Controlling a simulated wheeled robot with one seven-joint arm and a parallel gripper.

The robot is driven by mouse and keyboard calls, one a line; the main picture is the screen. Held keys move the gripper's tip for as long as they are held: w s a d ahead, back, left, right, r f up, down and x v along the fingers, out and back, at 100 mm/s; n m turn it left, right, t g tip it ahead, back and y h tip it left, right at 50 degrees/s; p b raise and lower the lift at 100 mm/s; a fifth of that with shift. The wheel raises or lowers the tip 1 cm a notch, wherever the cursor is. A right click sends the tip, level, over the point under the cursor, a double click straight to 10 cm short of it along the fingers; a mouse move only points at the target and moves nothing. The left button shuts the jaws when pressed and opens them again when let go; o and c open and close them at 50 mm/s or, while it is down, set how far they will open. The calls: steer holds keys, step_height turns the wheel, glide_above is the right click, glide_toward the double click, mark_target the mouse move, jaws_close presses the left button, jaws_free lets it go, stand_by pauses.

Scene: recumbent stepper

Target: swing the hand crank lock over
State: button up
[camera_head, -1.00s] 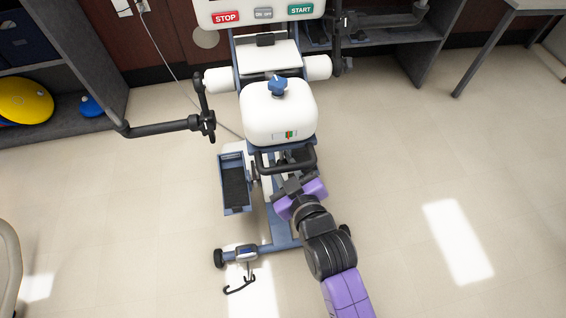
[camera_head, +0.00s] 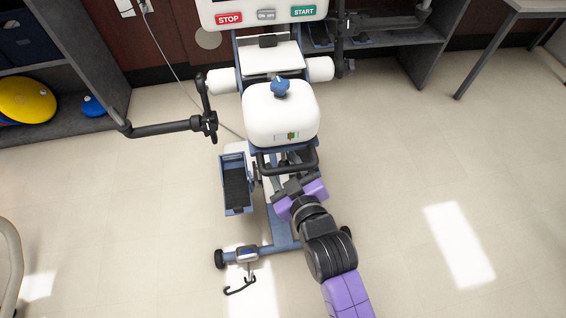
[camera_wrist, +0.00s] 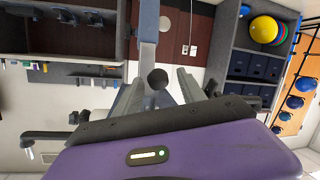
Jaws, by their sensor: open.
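In the wrist view a dark round knob (camera_wrist: 158,78), which looks like the end of the hand crank lock, shows between my fingers in front of a blue-grey post. My gripper (camera_wrist: 160,86) is open, with one pale finger on each side of the knob. I cannot tell whether either finger touches it. In the head view my gripper (camera_head: 290,184) is low beside the stepper's column, just below the black handle bar (camera_head: 290,163). The lock itself is hidden there by my gripper and the machine's body.
The white stepper housing (camera_head: 280,118) with a blue knob (camera_head: 280,88) stands above my gripper. A black crank arm (camera_head: 165,128) sticks out left. A pedal (camera_head: 236,188) and the blue base bar (camera_head: 270,247) lie below. The floor to the right is clear.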

steer(key=v, duration=0.7)
steer(key=shift+s, duration=0.35)
steer(key=shift+d+r, duration=0.1)
